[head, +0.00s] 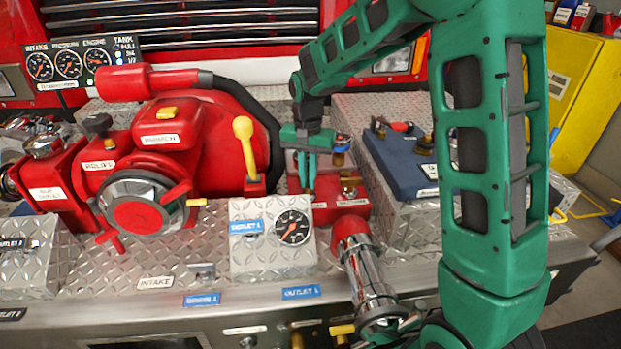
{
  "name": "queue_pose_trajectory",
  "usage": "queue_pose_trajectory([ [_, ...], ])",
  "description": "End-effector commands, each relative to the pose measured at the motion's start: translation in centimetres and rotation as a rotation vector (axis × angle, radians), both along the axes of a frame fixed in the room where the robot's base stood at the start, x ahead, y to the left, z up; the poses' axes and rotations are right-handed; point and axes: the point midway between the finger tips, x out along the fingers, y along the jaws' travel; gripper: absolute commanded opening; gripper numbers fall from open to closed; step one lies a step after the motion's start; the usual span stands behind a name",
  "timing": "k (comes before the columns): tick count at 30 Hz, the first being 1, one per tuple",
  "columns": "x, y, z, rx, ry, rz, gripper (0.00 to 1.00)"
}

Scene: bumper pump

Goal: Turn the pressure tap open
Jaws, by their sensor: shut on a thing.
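My green arm reaches in from the right, and my gripper (307,188) points down beside the red outlet block (340,207), left of its brass fitting (349,184). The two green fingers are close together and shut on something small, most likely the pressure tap. The fingers hide most of it, so its handle angle cannot be told. The yellow-knobbed lever (246,150) stands upright to the left, apart from the fingers. A round gauge (292,228) sits on the tread-plate box in front.
The red pump (165,150) with its large intake cap (140,208) fills the left. A chrome outlet pipe (365,275) runs down front of the block. A blue battery (405,160) stands to the right. A gauge panel (82,62) is at the back left.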

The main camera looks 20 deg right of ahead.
Motion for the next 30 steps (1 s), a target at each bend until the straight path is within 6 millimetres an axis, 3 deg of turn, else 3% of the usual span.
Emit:
queue_pose_trajectory([
  [15, -0.51, -0.15, -0.2, 0.003, 0.01, 0.36, 0.0],
  [30, -0.51, -0.28, -0.21, 0.003, 0.01, 0.438, 0.0],
])
